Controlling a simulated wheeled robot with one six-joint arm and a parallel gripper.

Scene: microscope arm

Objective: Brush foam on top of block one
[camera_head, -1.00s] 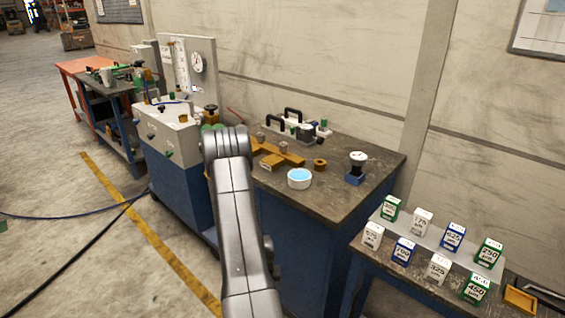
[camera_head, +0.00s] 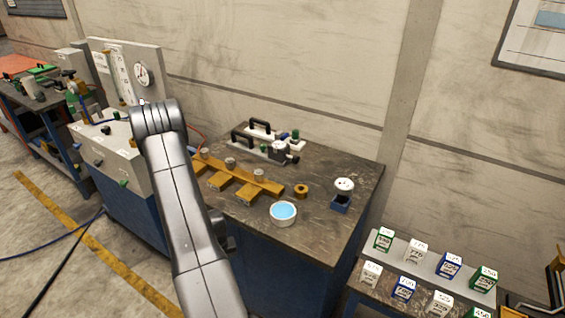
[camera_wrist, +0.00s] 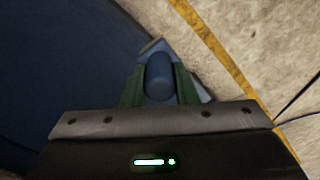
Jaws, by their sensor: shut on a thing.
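In the wrist view my gripper (camera_wrist: 159,88) is shut on a blue, rounded handle (camera_wrist: 160,72), probably the brush; its working end is not clear. Green finger pads press it from both sides. In the head view the gripper and the held thing are hidden behind my arm. A white round dish with light blue contents (camera_head: 283,212) stands on the dark bench top. Left of it lies an ochre fixture (camera_head: 240,180) with several block-like arms and small grey cylinders on it. I cannot tell which block is block one, and I see no clear foam.
The dark bench (camera_head: 318,218) also holds a brass ring (camera_head: 301,190), a blue-based gauge (camera_head: 342,196) and a black-handled device (camera_head: 268,143). A white panel with a dial (camera_head: 140,74) stands left. Labelled boxes (camera_head: 412,254) sit on a lower right table. The bench's front right is bare.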

